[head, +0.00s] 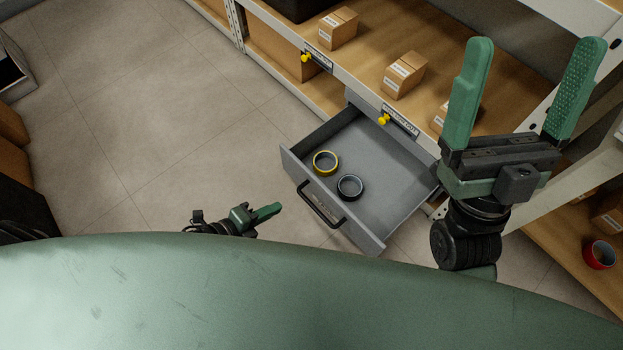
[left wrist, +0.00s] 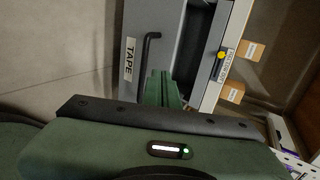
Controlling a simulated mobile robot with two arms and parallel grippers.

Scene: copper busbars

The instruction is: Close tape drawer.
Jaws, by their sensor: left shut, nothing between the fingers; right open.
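The grey tape drawer (head: 385,165) stands pulled out from under the shelf in the head view, with a yellow tape roll (head: 325,162) and a black tape roll (head: 350,187) inside. Its black handle (head: 321,205) is on the front. In the left wrist view the drawer front (left wrist: 135,85) carries a TAPE label (left wrist: 130,59), and the handle (left wrist: 147,58) shows beside it. My left gripper (head: 268,212) is shut and empty, in front of the drawer and to the left of the handle; its fingers (left wrist: 160,87) appear near the drawer front. My right gripper (head: 528,85) is open and empty, raised at the right.
Several cardboard boxes (head: 338,28) sit on the wooden shelf (head: 365,65) above the drawer. Yellow knobs (head: 384,119) stick out along the shelf edge. A red tape roll (head: 600,254) lies on the lower right shelf. The tiled floor (head: 150,120) left of the drawer is clear.

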